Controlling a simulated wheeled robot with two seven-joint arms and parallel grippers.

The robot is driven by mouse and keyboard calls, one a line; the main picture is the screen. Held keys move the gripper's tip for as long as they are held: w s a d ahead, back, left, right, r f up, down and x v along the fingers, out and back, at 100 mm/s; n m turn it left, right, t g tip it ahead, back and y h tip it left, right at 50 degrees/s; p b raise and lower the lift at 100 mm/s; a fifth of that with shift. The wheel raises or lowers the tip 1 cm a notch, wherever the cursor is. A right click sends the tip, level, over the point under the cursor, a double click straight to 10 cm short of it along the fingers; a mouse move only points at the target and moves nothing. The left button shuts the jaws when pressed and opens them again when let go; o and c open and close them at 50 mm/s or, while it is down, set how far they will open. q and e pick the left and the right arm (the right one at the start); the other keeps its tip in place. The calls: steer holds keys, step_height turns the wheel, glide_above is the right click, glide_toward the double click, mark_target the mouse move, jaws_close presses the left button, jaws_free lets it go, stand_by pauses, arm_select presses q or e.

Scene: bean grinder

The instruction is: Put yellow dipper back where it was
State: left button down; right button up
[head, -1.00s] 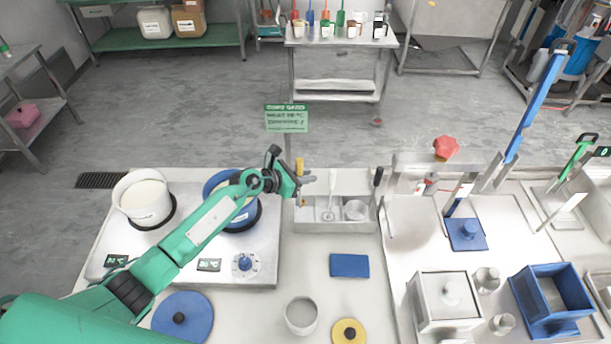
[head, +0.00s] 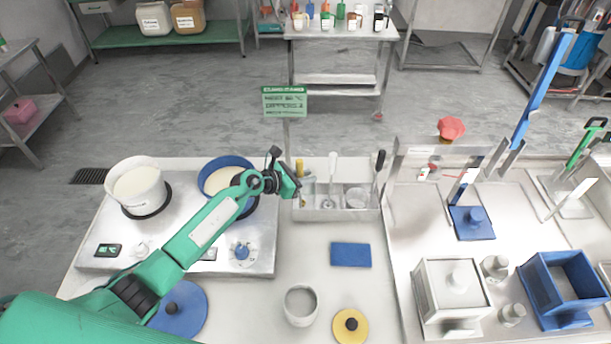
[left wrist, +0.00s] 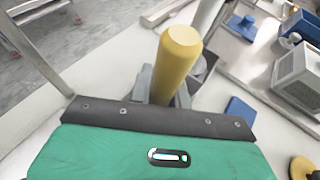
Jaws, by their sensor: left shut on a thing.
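The yellow dipper (left wrist: 177,62) stands between the fingers of my left gripper (left wrist: 163,95) in the left wrist view, and the gripper is shut on its handle. In the head view the dipper's yellow handle (head: 299,168) shows just beside my left gripper (head: 296,184), at the left end of the metal holder tray (head: 335,215). The dipper's lower end is inside or just over the tray's left part; I cannot tell whether it touches the bottom. My right gripper is not in view.
A white-handled tool (head: 331,175), a black-handled tool (head: 377,170) and a clear cup (head: 356,197) share the tray. A blue pot (head: 228,163) and a white pot (head: 137,184) stand left. A green sign (head: 285,103) rises behind. A blue cloth (head: 350,255) lies in front.

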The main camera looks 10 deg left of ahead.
arm_select(q)
steer(key=shift+f+b, duration=0.5)
stand_by(0.3)
steer(key=c, duration=1.2)
jaws_free()
steer(key=shift+c, duration=0.2)
steer(key=shift+s+a, duration=0.1)
steer(key=b+v, duration=0.3)
steer(key=v, duration=1)
steer(key=shift+a+r, duration=0.25)
steer(key=shift+s+f, duration=0.1)
steer(key=shift+s, duration=0.1)
